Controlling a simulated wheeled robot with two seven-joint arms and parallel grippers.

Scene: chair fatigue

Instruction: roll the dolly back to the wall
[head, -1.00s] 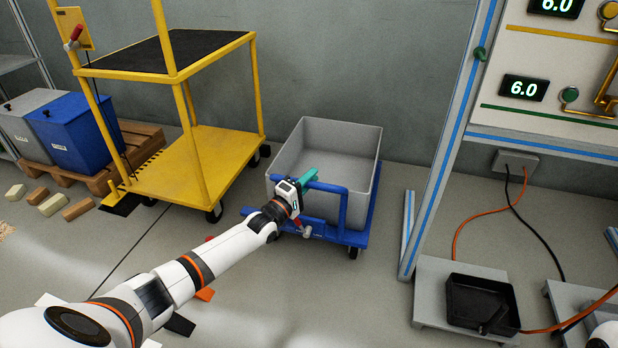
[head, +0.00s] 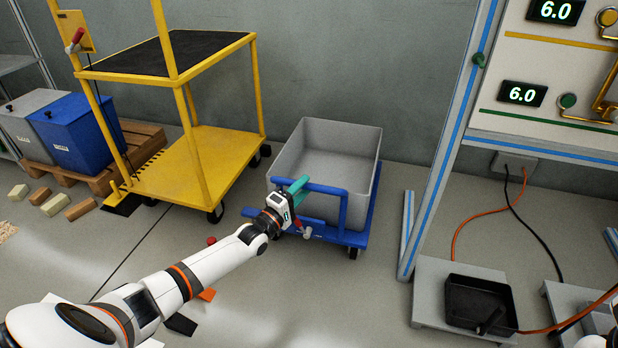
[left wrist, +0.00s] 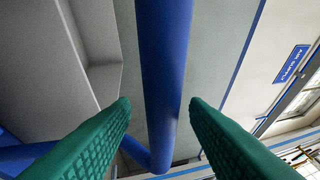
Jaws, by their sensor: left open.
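The dolly is a blue wheeled frame (head: 362,238) carrying a grey open bin (head: 345,133), and it stands close to the back wall (head: 335,60). Its blue push handle (head: 343,205) is on the near side. My left gripper (head: 297,186) is at the left part of the handle. In the left wrist view the blue handle bar (left wrist: 164,70) passes between the two green fingers (left wrist: 157,115), which stand apart with gaps on both sides. The bin's far side hides where the dolly meets the wall.
A yellow cart (head: 215,160) stands left of the dolly, with a pallet (head: 140,150) and bins beyond it. A test bench with a blue-striped frame (head: 447,140) stands to the right. A black tray (head: 480,303) sits on a low platform there. Some floor is clear around the dolly.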

